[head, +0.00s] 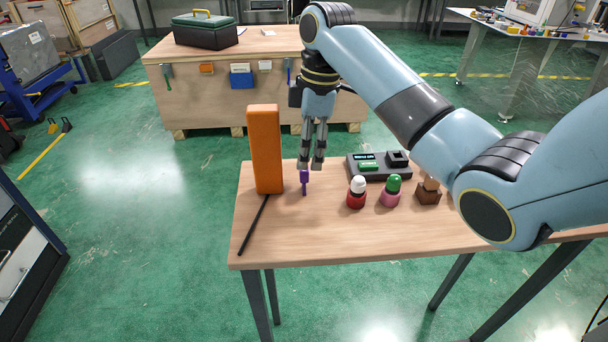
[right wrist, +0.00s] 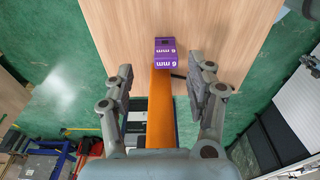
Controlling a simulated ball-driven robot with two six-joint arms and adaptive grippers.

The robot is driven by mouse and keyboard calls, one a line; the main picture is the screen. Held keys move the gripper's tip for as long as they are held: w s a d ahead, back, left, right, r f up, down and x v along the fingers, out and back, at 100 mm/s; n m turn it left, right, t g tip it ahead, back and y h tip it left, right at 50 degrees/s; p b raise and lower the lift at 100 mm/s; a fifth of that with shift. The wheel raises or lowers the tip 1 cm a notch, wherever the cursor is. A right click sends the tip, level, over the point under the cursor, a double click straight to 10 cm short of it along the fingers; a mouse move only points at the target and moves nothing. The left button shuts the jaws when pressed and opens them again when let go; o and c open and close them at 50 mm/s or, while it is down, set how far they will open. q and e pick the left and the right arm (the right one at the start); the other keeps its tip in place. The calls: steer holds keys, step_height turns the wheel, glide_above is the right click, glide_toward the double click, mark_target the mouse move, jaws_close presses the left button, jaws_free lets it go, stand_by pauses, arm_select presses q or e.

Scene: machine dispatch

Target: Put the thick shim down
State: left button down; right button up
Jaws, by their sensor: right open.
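The thick shim is a small purple piece (head: 304,182) at the tabletop, just right of the tall orange block. In the right wrist view the purple shim (right wrist: 165,55) shows two "6 mm" labels. My right gripper (head: 311,164) points down just above the shim. In the right wrist view its two fingers (right wrist: 161,66) are spread apart, one on each side of the shim, with visible gaps and nothing held. Whether the shim rests fully on the table is hard to tell. My left gripper is not in view.
The upright orange block (head: 265,150) stands close left of the shim. A black rod (head: 253,226) lies at the left of the wooden table (head: 330,240). A dark device (head: 372,173) and several stamp-like knobbed pieces (head: 390,190) stand to the right. The front middle is clear.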

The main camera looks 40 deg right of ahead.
mark_target(304, 180)
steer(key=f, duration=0.2)
steer(key=a+f, duration=0.1)
steer(key=shift+s+a+f, duration=0.1)
steer(key=shift+s+f, duration=0.05)
steer(key=shift+f, duration=0.65)
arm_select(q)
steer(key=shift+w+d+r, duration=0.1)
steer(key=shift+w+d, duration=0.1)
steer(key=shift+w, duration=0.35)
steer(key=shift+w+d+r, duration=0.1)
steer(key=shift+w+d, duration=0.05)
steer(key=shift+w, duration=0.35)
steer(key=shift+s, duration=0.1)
arm_select(e)
steer(key=shift+c, duration=0.3)
steer(key=c, duration=0.5)
jaws_close()
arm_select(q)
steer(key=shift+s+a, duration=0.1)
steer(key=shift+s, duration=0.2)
arm_select(e)
steer(key=shift+r, duration=0.15)
